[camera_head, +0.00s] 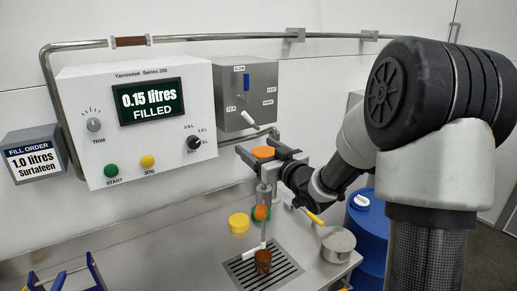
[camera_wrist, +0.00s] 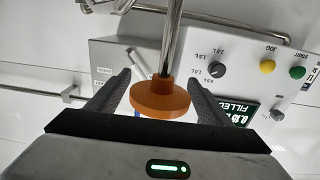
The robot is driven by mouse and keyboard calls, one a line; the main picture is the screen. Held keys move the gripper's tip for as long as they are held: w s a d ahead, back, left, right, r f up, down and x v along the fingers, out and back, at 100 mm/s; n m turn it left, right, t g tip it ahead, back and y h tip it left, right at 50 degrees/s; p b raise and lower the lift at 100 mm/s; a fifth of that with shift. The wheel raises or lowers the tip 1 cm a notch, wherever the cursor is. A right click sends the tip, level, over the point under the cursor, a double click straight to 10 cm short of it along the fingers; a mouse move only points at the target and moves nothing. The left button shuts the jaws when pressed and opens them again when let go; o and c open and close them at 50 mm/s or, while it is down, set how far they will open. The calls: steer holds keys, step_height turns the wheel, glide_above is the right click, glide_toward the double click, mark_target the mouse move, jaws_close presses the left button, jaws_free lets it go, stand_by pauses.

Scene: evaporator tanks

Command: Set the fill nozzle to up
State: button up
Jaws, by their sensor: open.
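An orange knob (camera_head: 263,152) stands at the top of the steel fill nozzle (camera_head: 265,176), over the metal counter. In the wrist view the orange knob (camera_wrist: 160,98) is a round flange on a steel rod. My gripper (camera_head: 268,154) is open at the knob, with one dark finger on each side. In the wrist view my gripper (camera_wrist: 157,92) shows gaps between both fingers and the knob. Lower on the nozzle is an orange part (camera_head: 261,212), above a brown jar (camera_head: 263,261) on the drain grate. My gripper and wrist hide part of the nozzle.
A white control panel (camera_head: 100,150) reads 0.15 litres filled. Beside it is a grey box (camera_head: 262,75) with a blue switch and a white-handled lever. A yellow lid (camera_head: 239,222), a metal pot (camera_head: 337,241) and a blue drum (camera_head: 368,238) are near the nozzle.

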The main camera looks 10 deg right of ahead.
steer(key=c, duration=1.5)
step_height(320, 180, up, 18)
steer(key=p, duration=0.9)
steer(key=shift+p, duration=0.4)
steer(key=o, duration=1.3)
steer(key=shift+o, duration=1)
steer(key=shift+f, duration=0.15)
steer(key=p+v, duration=0.2)
steer(key=v, duration=1.5)
steer(key=shift+s, duration=0.15)
